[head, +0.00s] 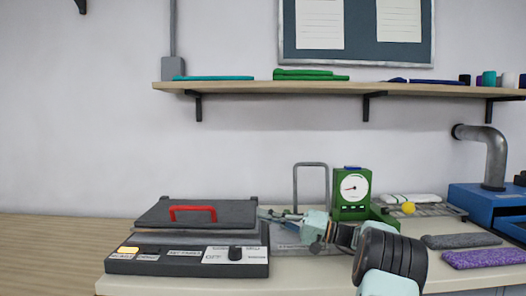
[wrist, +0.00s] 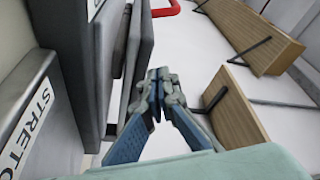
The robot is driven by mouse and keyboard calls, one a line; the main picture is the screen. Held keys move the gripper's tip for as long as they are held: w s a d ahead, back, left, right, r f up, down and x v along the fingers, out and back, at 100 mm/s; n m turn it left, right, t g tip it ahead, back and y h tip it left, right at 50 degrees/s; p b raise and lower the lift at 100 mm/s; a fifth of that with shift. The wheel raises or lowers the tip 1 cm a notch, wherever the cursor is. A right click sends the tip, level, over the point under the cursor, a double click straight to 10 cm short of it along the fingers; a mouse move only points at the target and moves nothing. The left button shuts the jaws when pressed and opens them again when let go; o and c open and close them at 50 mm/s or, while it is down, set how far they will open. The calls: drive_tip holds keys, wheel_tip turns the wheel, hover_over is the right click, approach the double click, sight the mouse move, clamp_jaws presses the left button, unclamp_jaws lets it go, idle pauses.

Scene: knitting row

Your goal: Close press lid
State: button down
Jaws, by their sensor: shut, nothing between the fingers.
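The press (head: 187,262) stands at the left of the bench in the head view, with a light-fronted control panel and a knob. Its dark grey lid (head: 238,213) with a red handle (head: 193,209) lies low over the base, nearly flat; I cannot tell whether it touches all round. My gripper (head: 266,213) is at the lid's right edge, shut and empty. In the wrist view, turned sideways, my gripper (wrist: 157,78) is shut beside the edge of the lid (wrist: 139,62). The red handle (wrist: 166,8) shows at the top. Whether the fingers touch the lid is unclear.
A green dial scale (head: 352,191) stands behind my arm, near a wire frame (head: 311,166). Grey and purple knit pieces (head: 484,258) lie on the right, before a blue machine (head: 490,204). A wall shelf (head: 320,89) with folded cloth runs above.

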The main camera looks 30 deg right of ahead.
drive_tip(key=shift+s+f, duration=0.1)
drive_tip(key=shift+f, duration=0.05)
idle(0.5)
drive_tip(key=shift+s+d+f, duration=0.1)
drive_tip(key=shift+s+d, duration=0.2)
drive_tip(key=v, duration=1.1)
